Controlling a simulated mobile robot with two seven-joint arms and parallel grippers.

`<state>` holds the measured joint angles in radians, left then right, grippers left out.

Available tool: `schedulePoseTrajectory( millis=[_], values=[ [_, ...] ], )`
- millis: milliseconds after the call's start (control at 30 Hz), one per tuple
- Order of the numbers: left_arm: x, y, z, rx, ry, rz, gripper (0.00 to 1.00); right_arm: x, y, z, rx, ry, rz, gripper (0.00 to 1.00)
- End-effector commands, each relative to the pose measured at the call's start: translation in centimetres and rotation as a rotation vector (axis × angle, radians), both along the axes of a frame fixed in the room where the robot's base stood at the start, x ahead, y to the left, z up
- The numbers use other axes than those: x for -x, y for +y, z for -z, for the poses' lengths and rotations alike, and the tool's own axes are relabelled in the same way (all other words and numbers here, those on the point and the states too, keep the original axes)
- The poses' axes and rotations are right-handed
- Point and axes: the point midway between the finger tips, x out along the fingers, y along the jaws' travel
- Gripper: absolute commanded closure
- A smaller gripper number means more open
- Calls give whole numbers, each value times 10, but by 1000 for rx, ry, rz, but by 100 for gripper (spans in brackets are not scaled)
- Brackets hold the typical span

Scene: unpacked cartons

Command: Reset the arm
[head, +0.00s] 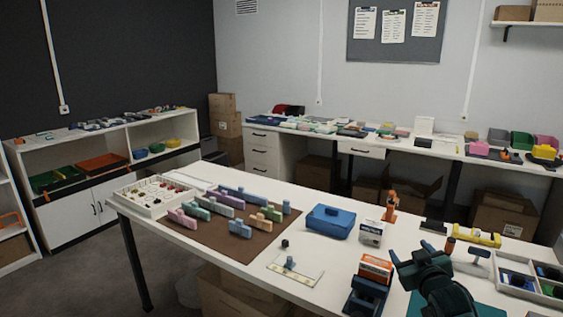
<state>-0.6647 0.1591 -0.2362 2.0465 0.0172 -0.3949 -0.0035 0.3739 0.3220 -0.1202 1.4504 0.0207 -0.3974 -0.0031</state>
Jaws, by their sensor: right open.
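My right gripper (409,254) is dark teal and hangs over the right front part of the white table (240,262). Its arm comes in from the bottom right. Its fingers are apart, with nothing seen between them. An orange and white box (376,268) is just left of the fingers, at a dark blue object (365,297); I cannot tell whether the gripper touches the box. My left gripper is not in view.
A blue case (330,221), a small white box (371,233) and an orange tool (390,206) stand behind the gripper. A divided tray (515,268) is at right. A brown mat (265,236) with several coloured blocks lies left. Table between mat and case is mostly clear.

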Motion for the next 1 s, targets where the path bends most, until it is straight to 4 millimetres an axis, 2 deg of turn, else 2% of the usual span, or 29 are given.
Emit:
schedulePoseTrajectory(
  millis=[33,167,267,300,433,500,600,700,800,1000],
  values=[
    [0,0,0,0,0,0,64,16,12,22,-6,30,-19,34],
    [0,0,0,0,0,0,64,62,44,75,-30,106,-69,34],
    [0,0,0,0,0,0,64,112,73,116,-63,177,-112,34],
    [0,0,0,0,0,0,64,135,86,132,-81,209,-129,34],
    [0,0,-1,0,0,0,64,217,124,171,-149,311,-175,34],
    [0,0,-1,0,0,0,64,258,140,182,-187,360,-191,34],
    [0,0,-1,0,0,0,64,305,158,190,-236,415,-203,34],
    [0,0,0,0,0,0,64,336,169,191,-271,453,-207,34],
    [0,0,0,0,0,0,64,353,174,191,-289,472,-209,34],
    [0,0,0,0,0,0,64,358,176,191,-295,480,-210,34]
  ],
)
